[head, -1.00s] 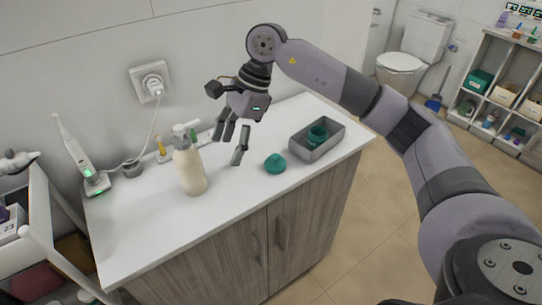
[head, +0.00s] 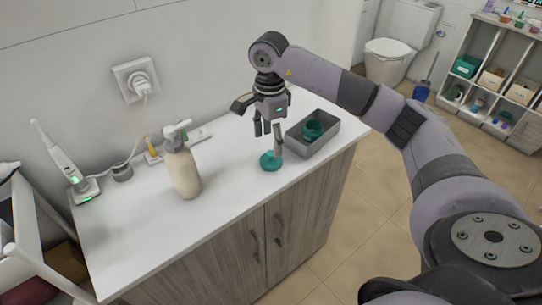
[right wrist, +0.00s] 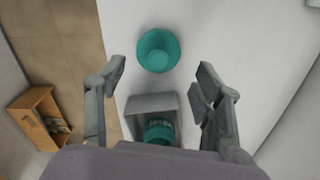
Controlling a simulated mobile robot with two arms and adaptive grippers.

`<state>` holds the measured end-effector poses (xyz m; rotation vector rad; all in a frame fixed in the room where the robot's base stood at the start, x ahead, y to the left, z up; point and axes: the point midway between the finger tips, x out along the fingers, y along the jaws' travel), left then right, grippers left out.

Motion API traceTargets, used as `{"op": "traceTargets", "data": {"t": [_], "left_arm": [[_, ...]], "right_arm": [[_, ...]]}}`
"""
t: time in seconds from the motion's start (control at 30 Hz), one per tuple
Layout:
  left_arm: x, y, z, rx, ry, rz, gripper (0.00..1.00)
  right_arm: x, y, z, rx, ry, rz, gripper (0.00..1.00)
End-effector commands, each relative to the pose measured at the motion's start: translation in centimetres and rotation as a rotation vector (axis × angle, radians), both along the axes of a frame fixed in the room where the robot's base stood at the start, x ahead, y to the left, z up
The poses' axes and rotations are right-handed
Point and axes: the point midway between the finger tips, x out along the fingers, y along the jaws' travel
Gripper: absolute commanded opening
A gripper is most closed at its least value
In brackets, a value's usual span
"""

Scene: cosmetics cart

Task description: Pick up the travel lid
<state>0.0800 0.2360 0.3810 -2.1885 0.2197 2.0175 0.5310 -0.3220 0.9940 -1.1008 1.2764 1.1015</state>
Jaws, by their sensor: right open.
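The travel lid looks to be the small round teal piece (head: 270,162) lying on the white counter, left of the grey tray. It also shows in the right wrist view (right wrist: 158,50), beyond and between the fingertips. My right gripper (head: 268,138) is open and empty, pointing down above the counter close to the lid; one finger overlaps the lid's edge in the head view. In the right wrist view the fingers (right wrist: 158,78) are spread wide with nothing between them. My left gripper is not in view.
The grey tray (head: 333,138) holds a teal cup (head: 313,130) right of the lid. A cream pump bottle (head: 183,171) stands to the left. An electric toothbrush (head: 66,160) and a wall socket (head: 138,80) are farther left. The counter's front left is clear.

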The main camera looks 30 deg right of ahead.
Motion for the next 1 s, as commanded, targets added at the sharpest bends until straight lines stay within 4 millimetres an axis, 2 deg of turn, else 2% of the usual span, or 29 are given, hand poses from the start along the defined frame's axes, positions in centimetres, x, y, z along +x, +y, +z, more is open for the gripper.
{"op": "traceTargets", "data": {"t": [0.23,0.37,0.53,0.8,1.0], "left_arm": [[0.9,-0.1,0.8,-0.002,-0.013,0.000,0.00],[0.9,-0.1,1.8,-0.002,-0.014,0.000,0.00],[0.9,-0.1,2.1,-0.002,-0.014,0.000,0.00],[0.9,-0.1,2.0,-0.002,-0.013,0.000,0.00],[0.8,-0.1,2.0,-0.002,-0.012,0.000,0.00]], "right_arm": [[-0.1,-0.1,-1.7,0.000,0.002,-0.001,0.62],[-0.3,-0.3,-3.7,0.000,0.005,-0.001,0.62],[-0.2,-0.2,-5.7,0.001,0.001,-0.001,0.62],[-0.2,-0.2,-6.2,0.001,-0.001,0.000,0.62],[-0.2,-0.2,-6.2,0.001,-0.001,0.000,0.48]]}}
